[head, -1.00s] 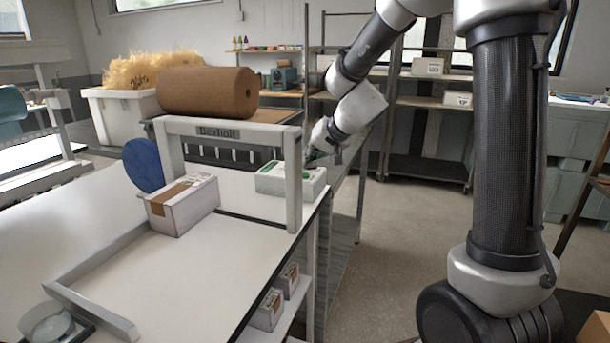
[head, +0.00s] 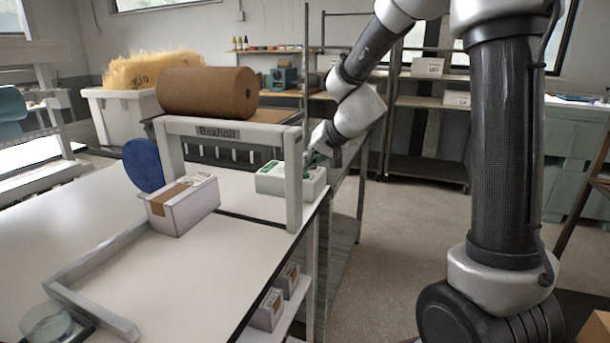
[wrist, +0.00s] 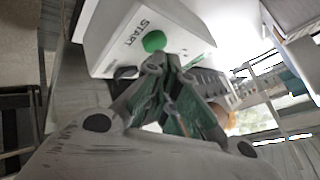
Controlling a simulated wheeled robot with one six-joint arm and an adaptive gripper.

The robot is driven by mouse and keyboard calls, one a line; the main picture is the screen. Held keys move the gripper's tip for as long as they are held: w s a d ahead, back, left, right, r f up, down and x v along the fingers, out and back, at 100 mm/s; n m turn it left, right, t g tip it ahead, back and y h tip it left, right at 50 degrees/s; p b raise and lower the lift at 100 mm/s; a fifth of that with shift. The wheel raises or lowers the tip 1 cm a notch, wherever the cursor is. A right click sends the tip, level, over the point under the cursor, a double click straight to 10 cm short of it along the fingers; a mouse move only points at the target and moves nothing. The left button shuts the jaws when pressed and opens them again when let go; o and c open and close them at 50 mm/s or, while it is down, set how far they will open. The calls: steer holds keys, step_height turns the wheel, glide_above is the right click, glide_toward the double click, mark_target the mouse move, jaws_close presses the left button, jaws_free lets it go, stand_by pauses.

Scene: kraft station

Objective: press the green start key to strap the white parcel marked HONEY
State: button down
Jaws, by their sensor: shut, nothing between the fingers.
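The white parcel (head: 184,209) with brown tape on it sits on the white table, at the near side of the grey arch (head: 230,126). Its marking is too small to read. A white control box (head: 290,187) stands at the arch's right leg. In the wrist view the round green start key (wrist: 154,41) is on the box's white face beside the word START. My gripper (wrist: 165,66) is shut and empty, its fingertips close to the key's lower edge in the picture. I cannot tell whether they touch it. In the head view my gripper (head: 311,158) is small and partly hidden by my wrist.
A grey guide rail (head: 92,290) bounds the table's near left. Small boxes (head: 268,309) sit on the shelf below.

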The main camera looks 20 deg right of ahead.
steer(key=shift+f, duration=0.45)
stand_by(0.5)
stand_by(0.3)
steer(key=shift+r, duration=0.85)
steer(key=shift+r, duration=2.5)
